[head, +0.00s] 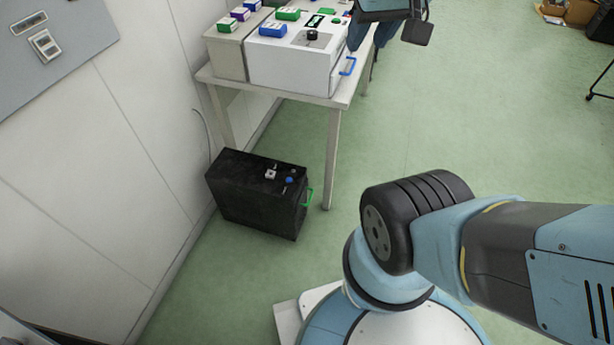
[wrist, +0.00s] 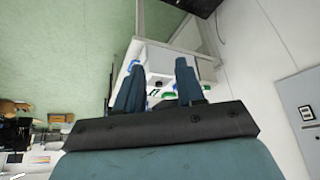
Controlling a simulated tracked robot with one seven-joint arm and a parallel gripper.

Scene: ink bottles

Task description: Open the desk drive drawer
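A white box-shaped unit (head: 292,67) stands on the table, with a black knob and a small display on top. A blue handle (head: 347,66) is on its right-hand face, and the drawer there looks shut. My gripper (head: 362,28) is at the top edge of the head view, above and beside the unit's right end, clear of the handle and partly cut off. In the wrist view my gripper (wrist: 159,66) has its two fingers apart with nothing held. The white unit (wrist: 172,60) shows beyond and between them.
A black box (head: 255,195) with a green handle (head: 308,198) stands on the floor beside the table (head: 333,150). Coloured ink boxes (head: 273,29) sit on the white unit and a beige unit (head: 227,55). A wall is at left. Green floor at right is mostly clear.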

